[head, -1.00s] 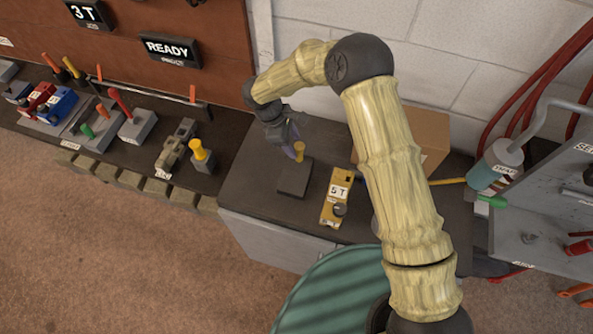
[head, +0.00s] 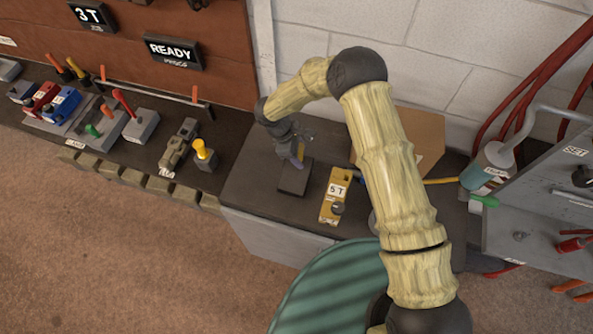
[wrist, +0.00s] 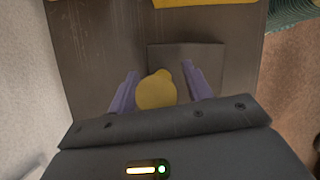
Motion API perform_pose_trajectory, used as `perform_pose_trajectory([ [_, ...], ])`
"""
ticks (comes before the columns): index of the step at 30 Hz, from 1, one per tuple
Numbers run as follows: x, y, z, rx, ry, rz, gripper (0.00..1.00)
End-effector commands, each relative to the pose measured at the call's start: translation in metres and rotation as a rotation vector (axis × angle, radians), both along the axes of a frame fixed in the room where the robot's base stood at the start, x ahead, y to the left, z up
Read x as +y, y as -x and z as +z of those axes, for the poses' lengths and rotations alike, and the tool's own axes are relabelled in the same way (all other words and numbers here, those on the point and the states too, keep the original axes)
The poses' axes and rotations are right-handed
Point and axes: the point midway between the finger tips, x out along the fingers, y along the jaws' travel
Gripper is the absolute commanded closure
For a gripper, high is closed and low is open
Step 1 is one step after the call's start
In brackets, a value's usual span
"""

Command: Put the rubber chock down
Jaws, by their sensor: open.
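A dark flat block (head: 295,178), which I take to be the rubber chock, lies on the dark bench top. In the wrist view the block (wrist: 200,58) shows beyond a round yellow knob (wrist: 156,92). The knob is between the two purple fingers of my gripper (wrist: 159,70), with gaps on both sides. My gripper (head: 299,161) is open, low over the block's back edge. The knob is hidden in the head view, and I cannot tell whether it joins the block.
A yellow box marked 5 T (head: 335,196) stands right of the block. A cardboard box (head: 417,137) is behind my arm. A grey block with a yellow knob (head: 204,156) stands on the left bench. Bare bench top (head: 250,185) lies left of the block.

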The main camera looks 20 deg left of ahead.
Motion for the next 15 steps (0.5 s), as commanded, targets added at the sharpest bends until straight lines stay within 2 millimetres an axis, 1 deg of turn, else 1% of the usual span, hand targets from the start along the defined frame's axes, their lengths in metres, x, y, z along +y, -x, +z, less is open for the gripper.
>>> perform_pose_trajectory([
  [7,0.0001,0.0,0.0003,0.0,0.0,0.0,0.5],
  [8,0.0001,0.0,0.0004,0.0,0.0,0.0,0.52],
  [12,0.0001,0.0,0.0004,0.0,0.0,0.0,0.8],
  [14,0.0001,-0.0001,0.0004,0.0,0.0,0.0,0.91],
  [15,0.0001,-0.0001,0.0005,0.0,0.0,0.0,0.99],
])
